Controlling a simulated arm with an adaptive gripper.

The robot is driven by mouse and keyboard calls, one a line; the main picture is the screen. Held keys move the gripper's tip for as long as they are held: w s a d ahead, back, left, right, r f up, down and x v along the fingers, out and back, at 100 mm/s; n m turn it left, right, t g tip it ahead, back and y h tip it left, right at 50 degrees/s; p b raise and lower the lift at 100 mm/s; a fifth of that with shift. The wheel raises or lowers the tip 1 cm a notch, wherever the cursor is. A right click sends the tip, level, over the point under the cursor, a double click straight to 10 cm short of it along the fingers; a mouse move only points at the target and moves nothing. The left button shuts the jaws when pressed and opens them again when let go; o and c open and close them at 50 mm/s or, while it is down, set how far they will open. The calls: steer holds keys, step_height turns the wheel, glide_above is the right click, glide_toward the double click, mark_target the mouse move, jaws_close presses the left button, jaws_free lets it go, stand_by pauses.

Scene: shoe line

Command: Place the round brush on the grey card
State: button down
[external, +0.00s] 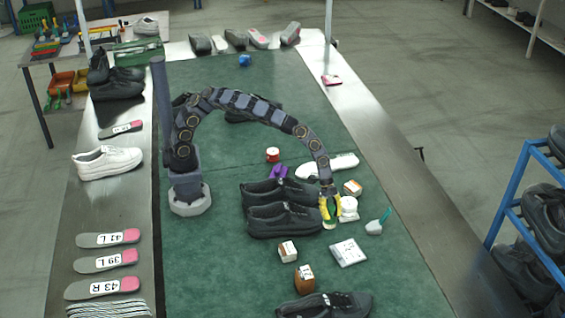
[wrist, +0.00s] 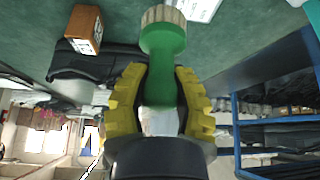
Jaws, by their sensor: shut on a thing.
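My gripper (external: 330,212), with yellow fingers, points down at the right end of the dark shoes in the external view. In the wrist view its ribbed fingers (wrist: 160,95) are shut on the green handle of the round brush (wrist: 166,65). The brush's pale, ribbed round head (wrist: 163,14) sticks out beyond the fingertips. A pale grey-white flat card with dark print (external: 348,252) lies on the green mat, to the lower right of my gripper. A white printed piece shows at the top of the wrist view (wrist: 199,8).
A pair of dark shoes (external: 282,215) lies left of my gripper. A white round item (external: 349,208) stands close to its right. A teal-handled brush (external: 377,227) lies further right. Small boxes (external: 288,251) and a brown item (external: 304,277) lie nearer. The green mat is bare at lower right.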

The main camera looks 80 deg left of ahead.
steer(key=w+d+f, duration=0.1)
steer(key=w+f, duration=0.1)
steer(key=w+d+f, duration=0.3)
steer(key=f, duration=0.2)
steer(key=shift+w+d, duration=0.25)
steer(key=shift+w, duration=0.15)
steer(key=shift+f, duration=1.55)
steer(key=shift+f, duration=0.15)
steer(key=c, duration=0.9)
jaws_free()
steer(key=shift+w, duration=0.1)
steer(key=shift+c, duration=0.2)
steer(key=v, duration=1.2)
